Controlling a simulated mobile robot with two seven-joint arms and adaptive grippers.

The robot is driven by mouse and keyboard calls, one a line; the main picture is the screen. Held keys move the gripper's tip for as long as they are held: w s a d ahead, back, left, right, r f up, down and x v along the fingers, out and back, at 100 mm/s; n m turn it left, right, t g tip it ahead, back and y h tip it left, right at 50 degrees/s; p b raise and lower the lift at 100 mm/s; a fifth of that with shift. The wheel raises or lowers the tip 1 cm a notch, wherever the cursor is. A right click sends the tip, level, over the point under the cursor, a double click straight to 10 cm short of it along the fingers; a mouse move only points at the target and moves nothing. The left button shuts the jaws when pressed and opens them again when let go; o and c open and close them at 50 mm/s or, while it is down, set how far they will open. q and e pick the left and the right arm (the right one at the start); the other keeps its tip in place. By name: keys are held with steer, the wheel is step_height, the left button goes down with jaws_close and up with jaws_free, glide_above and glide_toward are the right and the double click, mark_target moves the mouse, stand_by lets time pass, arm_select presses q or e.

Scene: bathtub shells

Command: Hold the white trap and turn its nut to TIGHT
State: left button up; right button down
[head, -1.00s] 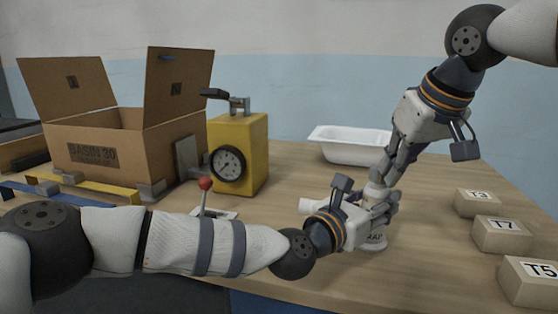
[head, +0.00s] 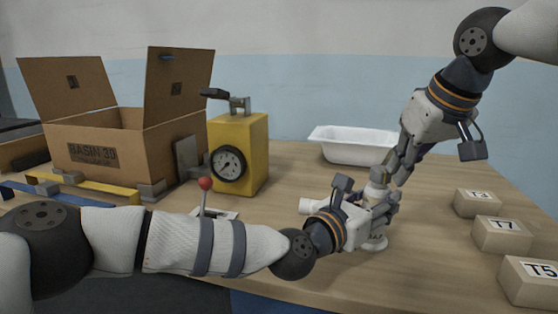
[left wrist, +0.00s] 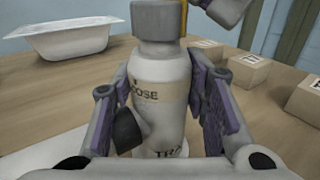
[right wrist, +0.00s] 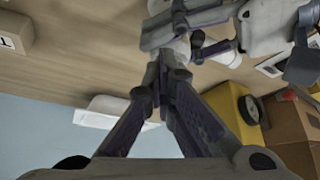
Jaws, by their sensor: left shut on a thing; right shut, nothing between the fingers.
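The white trap (head: 375,243) stands upright on the table. My left gripper (head: 388,205) is shut around its body. In the left wrist view the trap (left wrist: 158,75) shows a tan band with letters reading "OOSE", a small dark mark above them, and a grey nut (left wrist: 157,20) on top. A dark round stub end faces that camera. The word TIGHT is not visible. My right gripper (head: 396,180) is shut and empty beside the nut, to its right in the head view. Its fingertips (right wrist: 164,68) meet in the right wrist view; contact with the nut cannot be told.
Blocks marked T3 (head: 478,203), T7 (head: 502,234) and T5 (head: 530,282) stand to the right. A white basin (head: 352,147) lies behind. A yellow gauge box (head: 240,135), a red-knobbed lever (head: 205,184) and an open carton (head: 95,150) are on the left.

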steer(key=shift+s+d+f, duration=0.1)
steer(key=shift+s+d, duration=0.05)
steer(key=shift+s, duration=0.15)
step_height(320, 180, up, 6)
steer(key=a+f, duration=0.1)
steer(key=f, duration=0.1)
steer(key=a+f, duration=0.1)
steer(key=f, duration=0.2)
steer(key=shift+s+a+f, duration=0.25)
steer(key=shift+a+f, duration=0.15)
stand_by(0.3)
steer(key=shift+w+f, duration=0.1)
steer(key=shift+w, duration=0.1)
stand_by(0.3)
steer(key=shift+w+d, duration=0.1)
steer(key=shift+w, duration=0.05)
